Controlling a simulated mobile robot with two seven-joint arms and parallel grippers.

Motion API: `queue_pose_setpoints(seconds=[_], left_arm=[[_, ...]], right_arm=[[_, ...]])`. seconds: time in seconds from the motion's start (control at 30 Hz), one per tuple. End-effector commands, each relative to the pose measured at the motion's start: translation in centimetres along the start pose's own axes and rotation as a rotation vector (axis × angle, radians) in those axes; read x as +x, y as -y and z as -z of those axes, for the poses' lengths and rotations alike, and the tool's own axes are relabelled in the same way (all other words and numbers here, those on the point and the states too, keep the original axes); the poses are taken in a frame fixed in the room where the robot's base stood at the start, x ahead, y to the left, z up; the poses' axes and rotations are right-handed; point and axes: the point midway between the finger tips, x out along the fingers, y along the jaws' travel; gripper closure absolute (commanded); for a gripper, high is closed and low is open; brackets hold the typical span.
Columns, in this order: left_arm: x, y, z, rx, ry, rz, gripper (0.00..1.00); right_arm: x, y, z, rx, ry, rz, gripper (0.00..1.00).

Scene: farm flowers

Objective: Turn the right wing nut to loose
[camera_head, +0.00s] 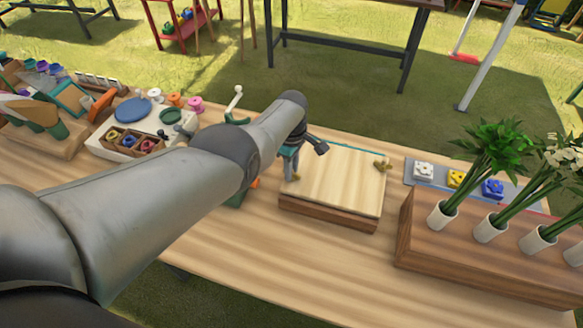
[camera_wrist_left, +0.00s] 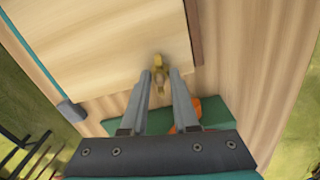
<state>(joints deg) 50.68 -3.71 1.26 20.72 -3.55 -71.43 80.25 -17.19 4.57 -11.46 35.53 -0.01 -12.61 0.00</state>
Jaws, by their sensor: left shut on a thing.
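The flower press (camera_head: 335,182) is a pale wooden board on a darker wooden base, lying flat on the table. A brass wing nut (camera_head: 382,165) stands free at its right edge. A second brass wing nut (camera_wrist_left: 158,63) is at the board's other edge, the left one in the head view. My left gripper (camera_head: 292,172) reaches down there, and its fingers (camera_wrist_left: 160,82) are shut around that nut in the wrist view. The fingers partly cover it, so its exact angle is hard to tell. My right gripper is not in view.
A wooden block (camera_head: 485,250) with flowers in white cups stands to the right, before a grey tray (camera_head: 415,180) of coloured flower shapes. A white board (camera_head: 105,140) with spools is at left. A green thing with orange (camera_wrist_left: 215,113) lies below my gripper. The front table is clear.

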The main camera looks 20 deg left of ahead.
Motion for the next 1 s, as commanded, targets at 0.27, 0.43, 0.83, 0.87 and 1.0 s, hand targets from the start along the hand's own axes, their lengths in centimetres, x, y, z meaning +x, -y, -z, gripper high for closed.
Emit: queue_pose_setpoints(seconds=[0.27, 0.43, 0.83, 0.87, 1.0], left_arm=[[0.21, 0.22, -0.19, -0.145, 0.004, 0.006, 1.0], [0.21, 0.22, -0.18, -0.19, 0.004, 0.006, 1.0], [0.21, 0.21, -0.19, -0.209, 0.004, 0.006, 1.0], [0.21, 0.21, -0.19, -0.209, 0.004, 0.006, 1.0], [0.21, 0.21, -0.19, -0.209, 0.004, 0.006, 0.66]], right_arm=[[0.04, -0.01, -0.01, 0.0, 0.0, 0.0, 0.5], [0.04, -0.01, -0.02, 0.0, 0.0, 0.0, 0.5], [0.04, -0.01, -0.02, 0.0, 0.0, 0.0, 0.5], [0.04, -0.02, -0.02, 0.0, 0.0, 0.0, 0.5], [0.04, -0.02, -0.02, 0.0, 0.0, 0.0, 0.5]])
